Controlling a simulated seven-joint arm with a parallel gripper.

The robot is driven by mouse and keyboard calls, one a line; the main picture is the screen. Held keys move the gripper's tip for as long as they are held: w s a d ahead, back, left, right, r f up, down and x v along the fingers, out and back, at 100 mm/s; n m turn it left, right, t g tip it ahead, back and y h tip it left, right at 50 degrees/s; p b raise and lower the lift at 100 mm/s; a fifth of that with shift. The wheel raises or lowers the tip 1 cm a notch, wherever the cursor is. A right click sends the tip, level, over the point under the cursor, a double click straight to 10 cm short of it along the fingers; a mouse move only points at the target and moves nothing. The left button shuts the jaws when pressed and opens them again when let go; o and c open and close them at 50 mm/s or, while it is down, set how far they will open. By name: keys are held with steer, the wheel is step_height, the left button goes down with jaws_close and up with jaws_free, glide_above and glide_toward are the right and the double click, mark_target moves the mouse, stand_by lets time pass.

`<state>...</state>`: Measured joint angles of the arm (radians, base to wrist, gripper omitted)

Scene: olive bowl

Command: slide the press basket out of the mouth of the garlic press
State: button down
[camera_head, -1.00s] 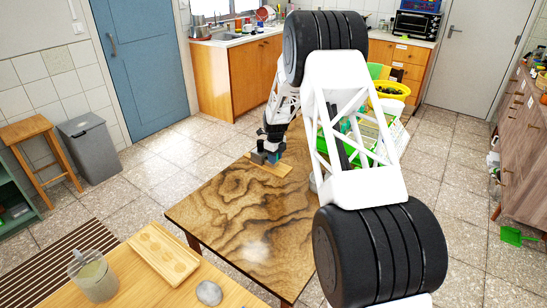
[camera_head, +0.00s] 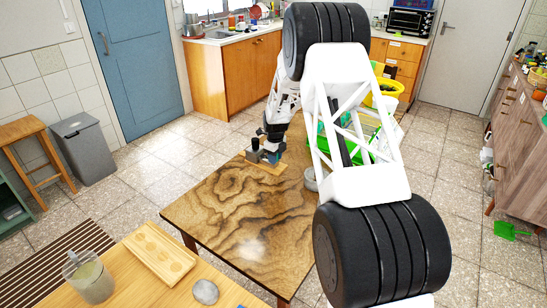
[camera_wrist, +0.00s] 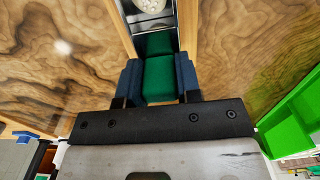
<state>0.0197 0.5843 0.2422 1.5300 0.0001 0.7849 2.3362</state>
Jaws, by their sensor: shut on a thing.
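In the wrist view, my gripper (camera_wrist: 159,84) has its two blue fingers closed on either side of a green block (camera_wrist: 160,76), which looks like the grip of the press basket. A darker green part (camera_wrist: 154,43) lies just beyond it, in line with a metallic channel (camera_wrist: 168,16). A pale, speckled round piece sits in that channel at the top edge. How far the basket is inside the mouth cannot be told. In the head view, my gripper (camera_head: 271,157) is low at the far end of the table, beside a dark upright piece (camera_head: 255,144), probably part of the garlic press holder.
A light wooden board (camera_head: 262,174) lies under the press on the swirled-grain table (camera_head: 240,215). The near part of this table is clear. A green crate (camera_wrist: 292,115) lies to the right in the wrist view. A nearer table holds a jar (camera_head: 90,278), a wooden tray (camera_head: 160,254) and a grey stone (camera_head: 205,292).

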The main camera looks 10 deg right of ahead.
steer(key=shift+s+d, duration=0.6)
stand_by(0.7)
steer(key=shift+r, duration=0.1)
steer(key=shift+r, duration=2.85)
